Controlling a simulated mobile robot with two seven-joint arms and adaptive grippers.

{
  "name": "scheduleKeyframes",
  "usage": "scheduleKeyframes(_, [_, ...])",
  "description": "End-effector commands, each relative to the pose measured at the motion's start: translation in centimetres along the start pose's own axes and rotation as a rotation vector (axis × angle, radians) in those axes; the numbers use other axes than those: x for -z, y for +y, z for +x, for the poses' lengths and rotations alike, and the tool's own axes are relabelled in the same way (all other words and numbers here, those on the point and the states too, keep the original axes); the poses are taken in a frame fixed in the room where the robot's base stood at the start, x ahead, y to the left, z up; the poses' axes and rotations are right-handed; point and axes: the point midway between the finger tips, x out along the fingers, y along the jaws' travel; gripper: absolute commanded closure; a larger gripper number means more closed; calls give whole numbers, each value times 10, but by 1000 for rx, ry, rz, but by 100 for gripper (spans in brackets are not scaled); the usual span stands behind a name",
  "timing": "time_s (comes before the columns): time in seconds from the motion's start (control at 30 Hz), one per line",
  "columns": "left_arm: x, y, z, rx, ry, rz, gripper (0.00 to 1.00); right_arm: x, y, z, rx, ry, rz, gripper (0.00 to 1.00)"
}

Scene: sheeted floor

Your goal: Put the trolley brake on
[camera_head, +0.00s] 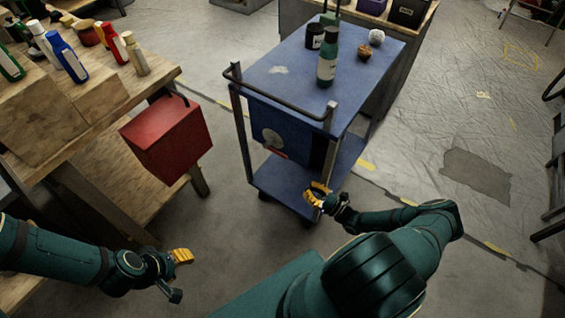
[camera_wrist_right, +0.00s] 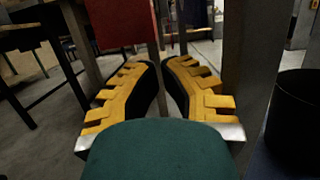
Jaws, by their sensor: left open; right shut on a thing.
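The blue trolley (camera_head: 375,58) stands upright in the middle of the head view, with a dark push rail (camera_head: 285,98) at its near end. Its near side has a pale disc (camera_head: 272,137) and a small red piece (camera_head: 278,154). I cannot tell which part is the brake. My right gripper (camera_head: 317,192) is at the trolley's near right corner, by the lower shelf (camera_head: 283,180). Its yellow fingers also show in the right wrist view (camera_wrist_right: 161,75), nearly together; what they hold is hidden. My left gripper (camera_head: 178,274) is open and empty above the floor.
A green bottle (camera_head: 327,66), a dark jar (camera_head: 314,36) and small balls stand on the trolley. A red box (camera_head: 167,136) hangs at the wooden bench (camera_head: 110,110) on the left. Clear floor (camera_head: 405,165) lies right of the trolley.

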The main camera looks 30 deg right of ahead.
Motion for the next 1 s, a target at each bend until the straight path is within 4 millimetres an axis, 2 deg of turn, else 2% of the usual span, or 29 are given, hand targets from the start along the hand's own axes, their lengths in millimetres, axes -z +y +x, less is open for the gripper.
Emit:
scheduleKeyframes(0.1, [0,0,0,0,0,0,53,0,1,25,-1,-2,3,100])
scheduleKeyframes(0.6, [0,-2,5,0,2,0,53,0,1,123,-1,-3,2,100])
scheduleKeyframes(0.8, [0,0,0,0,1,0,53,-28,0,130,1,-1,1,100])
scheduleKeyframes(1.0, [0,0,-1,0,0,0,53,-38,0,132,1,1,1,100])
